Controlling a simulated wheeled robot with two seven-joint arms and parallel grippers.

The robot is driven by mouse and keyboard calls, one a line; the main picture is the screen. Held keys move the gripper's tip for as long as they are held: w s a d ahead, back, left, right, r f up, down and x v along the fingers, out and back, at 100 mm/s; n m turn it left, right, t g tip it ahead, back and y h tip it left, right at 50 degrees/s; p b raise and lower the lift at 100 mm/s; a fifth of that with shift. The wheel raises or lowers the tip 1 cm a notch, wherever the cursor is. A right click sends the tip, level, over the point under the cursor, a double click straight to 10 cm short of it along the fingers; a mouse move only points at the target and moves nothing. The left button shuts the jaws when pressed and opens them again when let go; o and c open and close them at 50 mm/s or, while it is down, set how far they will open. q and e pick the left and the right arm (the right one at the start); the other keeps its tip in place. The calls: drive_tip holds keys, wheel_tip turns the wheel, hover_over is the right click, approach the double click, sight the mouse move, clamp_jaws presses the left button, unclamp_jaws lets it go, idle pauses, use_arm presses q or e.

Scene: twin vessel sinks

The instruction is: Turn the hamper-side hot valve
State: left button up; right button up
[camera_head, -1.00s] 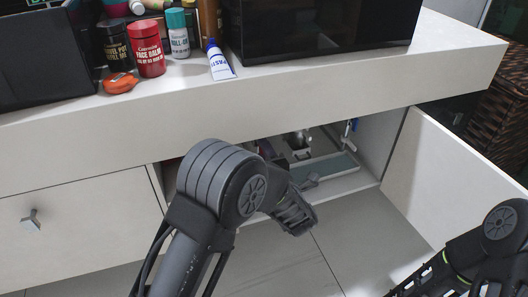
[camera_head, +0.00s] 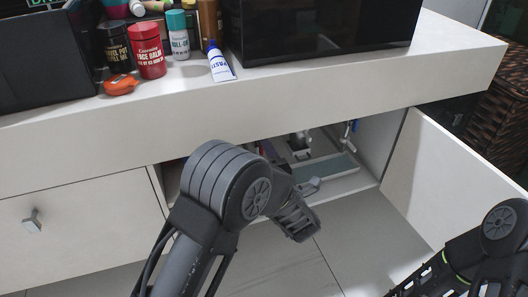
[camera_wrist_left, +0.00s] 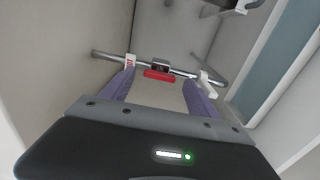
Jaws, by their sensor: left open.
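In the left wrist view a red valve handle (camera_wrist_left: 159,76), seen nearly edge-on, sits on a chrome pipe with a dark metal fitting behind it. My left gripper (camera_wrist_left: 168,72) is open, its two purple fingers with pale tips on either side of the red handle. A gap shows between the handle and each finger; I cannot tell whether the tips reach its depth. In the head view my left arm reaches into the open cabinet under the counter and hides the red handle. My right arm shows at the lower right; its gripper is out of view.
The cabinet door (camera_head: 450,178) stands open on the right. A wicker hamper (camera_head: 500,105) stands beyond the counter at the right. Bottles and a red jar (camera_head: 149,52) stand on the counter (camera_head: 300,85).

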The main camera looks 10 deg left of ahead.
use_arm(q)
drive_tip(key=p+v, duration=0.1)
drive_tip(key=v, duration=0.5)
drive_tip(key=shift+s, duration=0.15)
